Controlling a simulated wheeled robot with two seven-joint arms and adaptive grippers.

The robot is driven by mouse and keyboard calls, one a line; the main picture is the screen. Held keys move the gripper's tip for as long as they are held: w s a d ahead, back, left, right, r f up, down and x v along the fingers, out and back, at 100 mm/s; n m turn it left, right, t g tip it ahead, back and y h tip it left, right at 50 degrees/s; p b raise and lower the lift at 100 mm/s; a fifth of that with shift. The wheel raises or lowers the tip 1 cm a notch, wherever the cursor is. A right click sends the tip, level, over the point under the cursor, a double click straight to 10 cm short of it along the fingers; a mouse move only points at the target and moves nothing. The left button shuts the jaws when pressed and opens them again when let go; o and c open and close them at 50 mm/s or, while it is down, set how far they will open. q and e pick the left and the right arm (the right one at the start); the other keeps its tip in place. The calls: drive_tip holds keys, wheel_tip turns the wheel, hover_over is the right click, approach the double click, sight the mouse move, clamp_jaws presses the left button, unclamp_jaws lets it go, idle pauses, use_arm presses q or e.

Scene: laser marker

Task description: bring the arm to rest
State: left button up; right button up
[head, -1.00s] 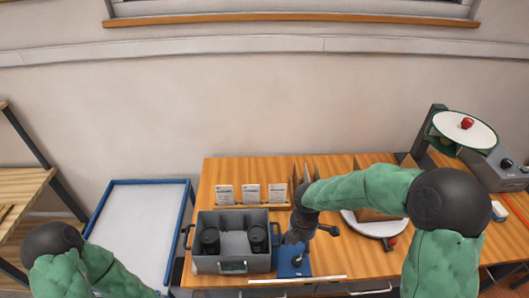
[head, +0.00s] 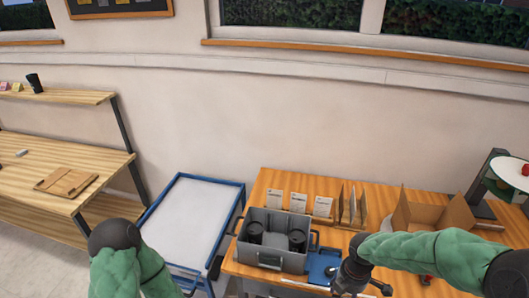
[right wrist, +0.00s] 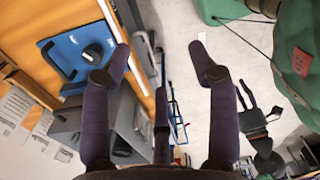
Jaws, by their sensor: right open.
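My right arm comes in from the right in the head view, and its dark gripper (head: 358,284) points down near the table's front edge. In the right wrist view my right gripper (right wrist: 160,65) has its two fingers wide apart with nothing between them. A blue fixture plate (head: 322,266) with a small round black part on it lies on the table, left of the gripper; it also shows in the right wrist view (right wrist: 72,58).
A grey bin (head: 272,260) holding black cups stands left of the fixture. Behind are upright cards (head: 298,202) and an open cardboard box (head: 430,212). A blue-framed cart (head: 188,220) stands left of the wooden table (head: 380,190), and shelves (head: 60,160) are farther left.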

use_arm(q)
wheel_tip(320, 180, down, 9)
drive_tip(key=b, duration=0.9)
drive_tip(key=shift+f, duration=0.2)
use_arm(e)
drive_tip(key=s+a+f+m+y, duration=0.1)
drive_tip(key=s+a+f+m, duration=0.3)
drive_tip(key=f+m, duration=0.3)
drive_tip(key=s+a+f+m+y, duration=0.1)
drive_tip(key=s+a+f+m, duration=0.2)
drive_tip(key=f, duration=1)
drive_tip(key=s+a+f+m+y, duration=0.2)
drive_tip(key=s+a+f+m, duration=0.2)
drive_tip(key=a+f+m, duration=0.3)
wheel_tip(320, 180, down, 4)
drive_tip(key=m, duration=0.4)
drive_tip(key=shift+s, duration=0.35)
